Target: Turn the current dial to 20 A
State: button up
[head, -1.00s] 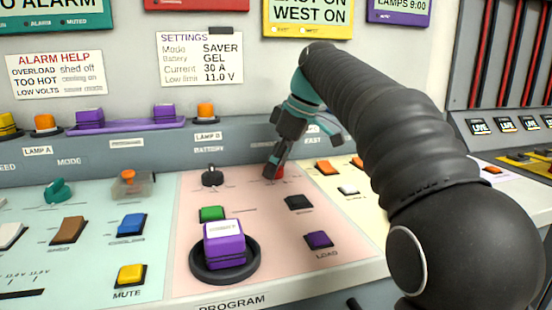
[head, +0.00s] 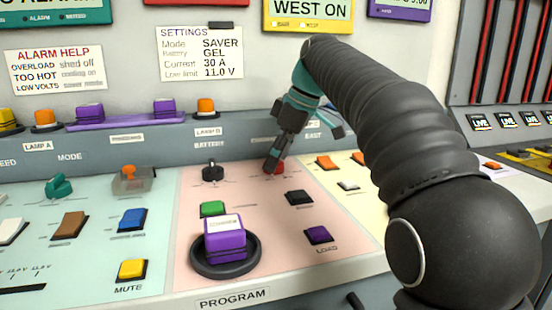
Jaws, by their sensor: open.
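The red dial (head: 280,168) sits at the back right of the pink panel. It is partly hidden behind my gripper, and its pointer and scale cannot be read. My gripper (head: 270,166) points down at the dial, its fingertips at or just in front of its left side. The jaws are open, though from this angle the fingers overlap. Whether they touch the dial cannot be told. A black battery dial (head: 212,171) stands to the left on the same panel. The settings card (head: 199,53) on the wall reads Current 30 A.
The pink panel (head: 262,250) also holds a green button (head: 212,209), a black button (head: 299,198), a purple button (head: 319,235) and a large purple block in a round black dish (head: 225,268). Orange and white switches stand to the right of my gripper.

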aim_at(289, 173)
jog(key=v, duration=0.7)
dwell(0.3)
